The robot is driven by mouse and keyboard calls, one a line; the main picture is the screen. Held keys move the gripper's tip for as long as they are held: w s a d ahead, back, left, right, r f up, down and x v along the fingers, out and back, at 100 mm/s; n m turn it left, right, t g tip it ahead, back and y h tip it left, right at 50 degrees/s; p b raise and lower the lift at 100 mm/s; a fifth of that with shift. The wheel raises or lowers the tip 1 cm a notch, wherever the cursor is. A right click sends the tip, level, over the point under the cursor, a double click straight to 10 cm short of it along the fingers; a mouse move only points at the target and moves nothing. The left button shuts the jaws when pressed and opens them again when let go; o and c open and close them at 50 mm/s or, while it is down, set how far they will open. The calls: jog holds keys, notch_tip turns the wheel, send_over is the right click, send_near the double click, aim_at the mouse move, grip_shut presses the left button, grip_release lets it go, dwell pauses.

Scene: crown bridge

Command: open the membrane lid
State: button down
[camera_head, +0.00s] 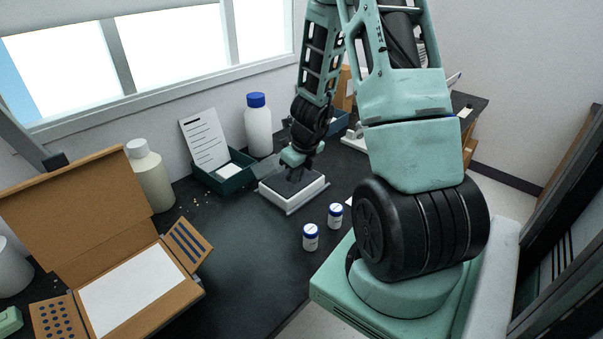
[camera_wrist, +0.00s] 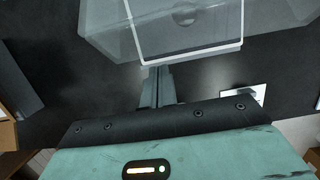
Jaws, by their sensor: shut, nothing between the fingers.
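A low white case (camera_head: 313,190) with a dark top stands on the black bench in the head view. A translucent grey panel (camera_head: 262,166) shows at its back left, seemingly the membrane lid; its exact angle is hard to tell. In the wrist view, clear grey material (camera_wrist: 105,38) and a pale rectangular rim (camera_wrist: 190,53) fill the upper part, with a round shape behind. My gripper (camera_wrist: 157,72) is shut and empty, its fingertips close to the near edge of that rim. I cannot tell whether they touch. In the head view my gripper (camera_head: 296,172) is above the case.
Two small blue-capped vials (camera_head: 323,226) stand right of the case. A green tray (camera_head: 222,178) with a card and a white blue-capped bottle (camera_head: 258,126) stand behind it. An open cardboard box (camera_head: 165,310) and a beige bottle (camera_head: 150,180) are left. The bench between is mostly clear.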

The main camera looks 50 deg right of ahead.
jog(key=shift+w+d+r+p, duration=0.1)
jog(key=shift+w+r+p, duration=0.65)
jog(key=shift+r+p, duration=0.3)
jog(key=shift+r, duration=0.15)
